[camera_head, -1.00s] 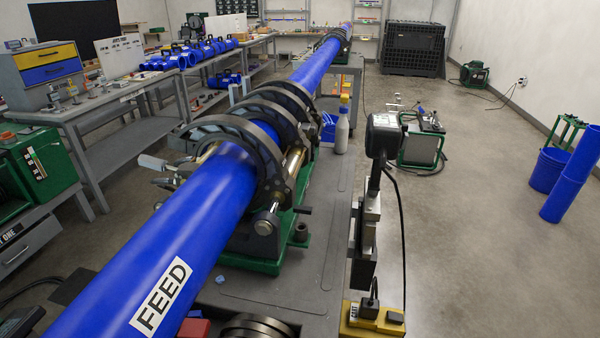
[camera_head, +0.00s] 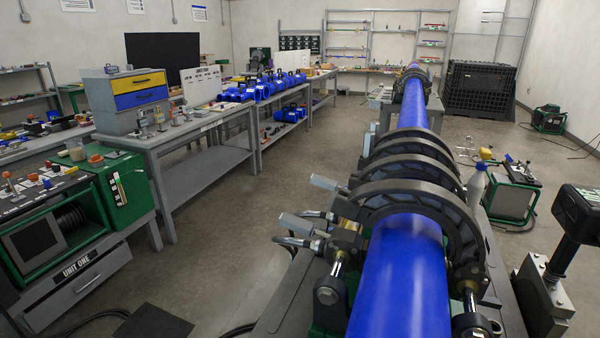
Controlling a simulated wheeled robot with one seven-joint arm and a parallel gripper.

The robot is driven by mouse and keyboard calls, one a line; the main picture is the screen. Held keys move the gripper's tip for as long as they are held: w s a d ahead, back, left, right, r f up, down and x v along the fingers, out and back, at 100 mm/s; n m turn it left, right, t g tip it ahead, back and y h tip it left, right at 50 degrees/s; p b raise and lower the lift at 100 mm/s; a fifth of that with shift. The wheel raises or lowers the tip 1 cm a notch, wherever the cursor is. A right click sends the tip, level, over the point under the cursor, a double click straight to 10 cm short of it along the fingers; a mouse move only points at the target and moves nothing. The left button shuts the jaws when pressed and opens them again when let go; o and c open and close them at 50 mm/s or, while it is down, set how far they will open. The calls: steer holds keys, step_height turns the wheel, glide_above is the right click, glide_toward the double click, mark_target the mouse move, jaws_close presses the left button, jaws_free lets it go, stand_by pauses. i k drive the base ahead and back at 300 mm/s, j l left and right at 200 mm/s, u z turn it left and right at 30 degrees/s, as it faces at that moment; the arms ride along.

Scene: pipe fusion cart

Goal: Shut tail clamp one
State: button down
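A long blue pipe (camera_head: 400,285) runs away from me through a fusion machine. Several dark ring clamps stand around it: the nearest ring (camera_head: 462,235), one behind it (camera_head: 448,172) and another farther back (camera_head: 436,143). Grey lever handles (camera_head: 298,224) and brass fittings stick out on the left of the nearest ring. Farther along, small dark clamps (camera_head: 411,78) sit around the pipe on a far stand. No label shows which clamp is tail clamp one, and the far clamps are too small to tell open from shut. My gripper is not in view.
A green unit (camera_head: 125,190) marked UNIT ONE stands at the left. A grey workbench (camera_head: 165,140) with a drawer box is behind it. The concrete floor (camera_head: 225,255) between these and the machine is mostly clear. A green-framed unit (camera_head: 510,200) stands at the right.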

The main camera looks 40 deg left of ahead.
mark_target(385, 198)
steer(key=k+j, duration=0.1)
steer(key=j, duration=0.3)
steer(key=j+z, duration=0.1)
steer(key=j, duration=0.35)
steer(key=k+j, duration=0.15)
steer(key=j, duration=0.25)
steer(key=k+j+z, duration=0.1)
steer(key=j, duration=0.35)
steer(key=k+j, duration=0.1)
steer(key=j, duration=0.3)
steer(key=k+j+z, duration=0.1)
steer(key=j, duration=0.3)
steer(key=k+j, duration=0.15)
steer(key=j, duration=0.25)
steer(key=i+z, duration=0.05)
